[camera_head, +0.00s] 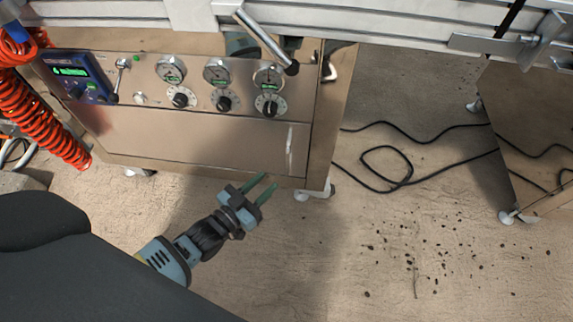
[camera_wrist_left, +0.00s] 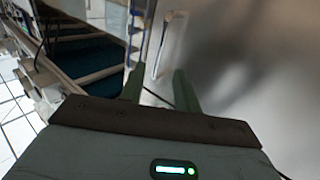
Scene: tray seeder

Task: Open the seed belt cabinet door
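The seed belt cabinet door (camera_head: 190,137) is a brushed metal panel below the gauges in the head view, and it looks shut. Its upright bar handle (camera_head: 290,150) is near the door's right end. My left gripper (camera_head: 269,183) is open and empty, its two green fingers pointing up toward the cabinet's lower right corner. It is below the handle in the picture and apart from it. In the left wrist view the handle (camera_wrist_left: 167,45) appears ahead, between and beyond the open fingers (camera_wrist_left: 159,70). My right gripper is not in view.
Above the door are a blue control box (camera_head: 80,75), several gauges and black knobs (camera_head: 223,103). Red coiled hose (camera_head: 35,110) hangs at the left. Black cable (camera_head: 400,165) and dark specks lie on the floor at the right. The floor near the gripper is clear.

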